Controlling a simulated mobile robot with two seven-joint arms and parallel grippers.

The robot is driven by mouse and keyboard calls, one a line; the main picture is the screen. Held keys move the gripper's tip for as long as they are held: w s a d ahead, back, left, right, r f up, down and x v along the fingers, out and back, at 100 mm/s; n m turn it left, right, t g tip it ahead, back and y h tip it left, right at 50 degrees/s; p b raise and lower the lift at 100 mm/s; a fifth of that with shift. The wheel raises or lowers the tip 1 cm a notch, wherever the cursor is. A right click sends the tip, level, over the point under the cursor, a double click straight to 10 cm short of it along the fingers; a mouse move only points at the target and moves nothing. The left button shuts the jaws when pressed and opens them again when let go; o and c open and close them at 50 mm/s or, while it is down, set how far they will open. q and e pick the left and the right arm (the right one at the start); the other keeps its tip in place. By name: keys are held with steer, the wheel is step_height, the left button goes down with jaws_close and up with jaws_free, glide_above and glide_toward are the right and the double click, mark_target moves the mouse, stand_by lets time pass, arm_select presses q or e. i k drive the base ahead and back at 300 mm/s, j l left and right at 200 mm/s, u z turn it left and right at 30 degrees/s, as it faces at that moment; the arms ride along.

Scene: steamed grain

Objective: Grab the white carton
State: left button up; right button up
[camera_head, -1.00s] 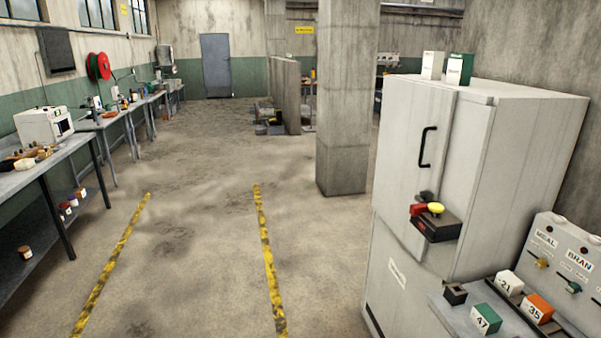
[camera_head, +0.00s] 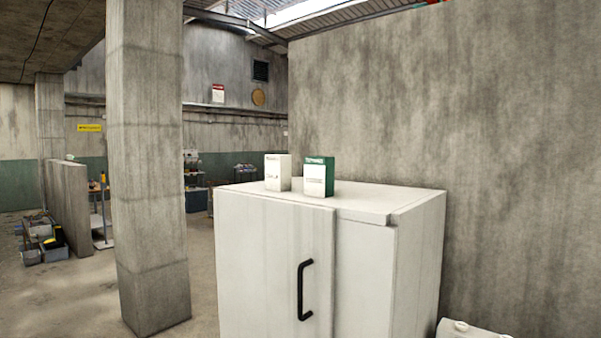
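The cabinet has a black handle (camera_head: 304,290) on its front door. A concrete pillar (camera_head: 148,170) stands to its left, and a concrete wall (camera_head: 420,100) rises behind and to the right. Part of a white unit (camera_head: 470,329) shows at the bottom right. Floor shows left of the cabinet.

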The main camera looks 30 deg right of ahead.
mark_target(278, 167)
steer(key=i+j+z, duration=0.15)
steer(key=i+z, duration=0.25)
steer(key=i+j+z, duration=0.2)
steer(key=z, duration=0.25)
steer(key=i+j+z, duration=0.2)
steer(key=j+z, duration=0.2)
steer(key=i+j+z, duration=0.2)
steer(key=j+z, duration=0.2)
steer(key=i+j+z, duration=0.1)
steer(key=j+z, duration=0.7)
steer(key=j, duration=0.35)
steer(key=j+z, duration=0.45)
steer(key=j, duration=0.3)
